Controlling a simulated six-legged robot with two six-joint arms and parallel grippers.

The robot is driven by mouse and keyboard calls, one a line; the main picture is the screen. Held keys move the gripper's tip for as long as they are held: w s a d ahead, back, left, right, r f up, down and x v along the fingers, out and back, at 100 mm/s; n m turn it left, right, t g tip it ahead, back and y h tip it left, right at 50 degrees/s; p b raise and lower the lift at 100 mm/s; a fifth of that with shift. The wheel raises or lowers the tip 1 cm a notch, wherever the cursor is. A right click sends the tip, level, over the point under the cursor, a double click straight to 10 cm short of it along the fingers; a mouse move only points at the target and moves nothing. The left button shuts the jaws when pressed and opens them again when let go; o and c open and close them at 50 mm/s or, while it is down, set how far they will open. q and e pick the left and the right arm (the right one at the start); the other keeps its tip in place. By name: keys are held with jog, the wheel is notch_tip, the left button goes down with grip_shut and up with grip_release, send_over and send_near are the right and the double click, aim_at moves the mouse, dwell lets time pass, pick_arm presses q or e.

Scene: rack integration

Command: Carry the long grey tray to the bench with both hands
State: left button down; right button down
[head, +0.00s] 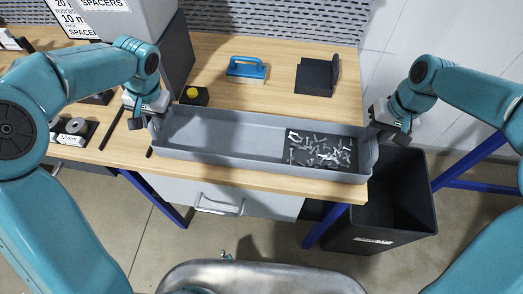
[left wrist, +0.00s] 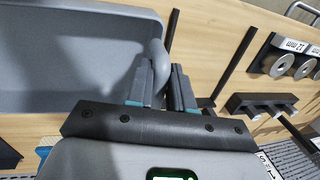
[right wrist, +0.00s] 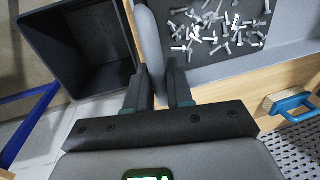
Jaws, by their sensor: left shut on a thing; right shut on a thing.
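The long grey tray (head: 220,140) is at the front edge of the wooden bench (head: 240,187), over its top. Several loose screws (head: 320,150) lie on a dark area at its right end. My left gripper (head: 150,112) is shut on the tray's left end; in the left wrist view its fingers (left wrist: 162,85) close around the tray's end handle (left wrist: 157,60). My right gripper (head: 385,122) is shut on the tray's right end; in the right wrist view its fingers (right wrist: 160,88) close around that end's handle (right wrist: 150,40). I cannot tell whether the tray's underside touches the bench.
A black bin (head: 385,205) stands on the floor at the right, below the tray's right end. On the bench behind the tray are a yellow button box (head: 194,95), a blue-handled brush (head: 246,69) and a black stand (head: 316,77). Spacer racks (head: 70,128) are at the left.

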pick_arm(q)
jog(key=shift+a+f, duration=0.1)
jog(key=shift+f, duration=0.4)
pick_arm(e)
jog(key=shift+d+f, duration=0.1)
jog(key=shift+f, duration=0.35)
pick_arm(q)
jog(key=c, duration=1)
grip_release()
jog(key=shift+s+r, duration=0.25)
jog(key=shift+r, duration=0.05)
pick_arm(e)
jog(key=c, duration=1)
grip_release()
jog(key=shift+s+r, duration=0.2)
jog(key=shift+r, duration=0.1)
pick_arm(q)
jog(key=shift+w, duration=0.15)
pick_arm(e)
jog(key=shift+w+f, duration=0.1)
jog(key=shift+r, duration=0.25)
pick_arm(q)
notch_tip(320, 180, up, 12)
jog(key=d, duration=0.2)
jog(key=shift+d+f, duration=0.15)
jog(key=shift+d, duration=0.05)
pick_arm(e)
notch_tip(320, 180, up, 11)
jog(key=d, duration=0.2)
jog(key=shift+r, duration=0.2)
